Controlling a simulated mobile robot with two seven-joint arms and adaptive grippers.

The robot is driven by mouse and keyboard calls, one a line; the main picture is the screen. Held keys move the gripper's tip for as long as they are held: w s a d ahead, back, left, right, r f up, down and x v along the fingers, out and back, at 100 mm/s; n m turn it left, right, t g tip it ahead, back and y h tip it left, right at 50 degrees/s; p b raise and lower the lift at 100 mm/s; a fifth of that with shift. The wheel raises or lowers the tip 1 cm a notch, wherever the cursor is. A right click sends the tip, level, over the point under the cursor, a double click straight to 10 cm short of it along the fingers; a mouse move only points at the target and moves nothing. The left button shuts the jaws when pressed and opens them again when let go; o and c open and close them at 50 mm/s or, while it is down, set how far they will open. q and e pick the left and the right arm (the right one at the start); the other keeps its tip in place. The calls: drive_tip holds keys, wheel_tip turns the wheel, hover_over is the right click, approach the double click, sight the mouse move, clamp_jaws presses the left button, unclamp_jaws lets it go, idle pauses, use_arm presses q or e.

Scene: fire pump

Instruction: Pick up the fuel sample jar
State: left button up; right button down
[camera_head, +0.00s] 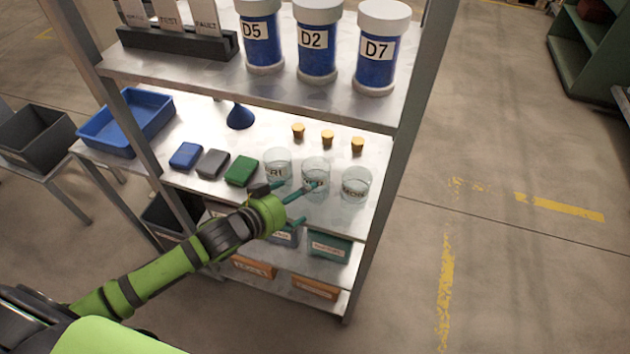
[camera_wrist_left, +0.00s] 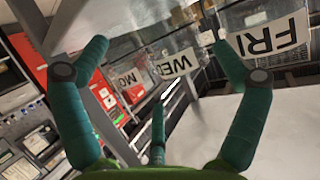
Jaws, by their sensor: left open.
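Three clear glass jars stand in a row on the middle shelf (camera_head: 225,135). The left jar (camera_head: 277,163) is labelled FRI, the middle jar (camera_head: 315,172) appears to read WED, and the right jar (camera_head: 355,183) appears to read MON. My left gripper (camera_head: 290,202) is open and empty in front of the left and middle jars, its upper fingers overlapping them in view. In the left wrist view, the gripper (camera_wrist_left: 160,75) has its teal fingers spread, with the WED jar's label (camera_wrist_left: 180,62) between them. Contact cannot be told. My right gripper is out of view.
Three corks (camera_head: 327,137) and a blue funnel (camera_head: 240,116) lie behind the jars. Blue, grey and green boxes (camera_head: 213,163) sit left of them. Blue canisters (camera_head: 317,52) stand on the shelf above. A shelf post (camera_head: 385,190) rises at the right.

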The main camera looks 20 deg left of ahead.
sight(313, 201)
use_arm(q)
drive_tip(key=shift+w+d+r, duration=0.1)
drive_tip(key=shift+w+r, duration=0.1)
drive_tip(key=shift+w, duration=0.2)
drive_tip(key=shift+w+d, duration=0.25)
drive_tip(key=shift+w, duration=0.05)
drive_tip(key=shift+p+x, duration=0.35)
drive_tip(key=shift+x, duration=0.45)
drive_tip(key=x, duration=0.3)
drive_tip(key=shift+w+f+p, duration=0.1)
drive_tip(key=shift+f+p, duration=0.1)
drive_tip(key=shift+p, duration=0.1)
drive_tip(key=shift+w+d+f, duration=0.2)
drive_tip(key=shift+w+f, duration=0.1)
drive_tip(key=shift+w, duration=0.15)
drive_tip(key=c, duration=0.9)
drive_tip(key=shift+c, duration=0.4)
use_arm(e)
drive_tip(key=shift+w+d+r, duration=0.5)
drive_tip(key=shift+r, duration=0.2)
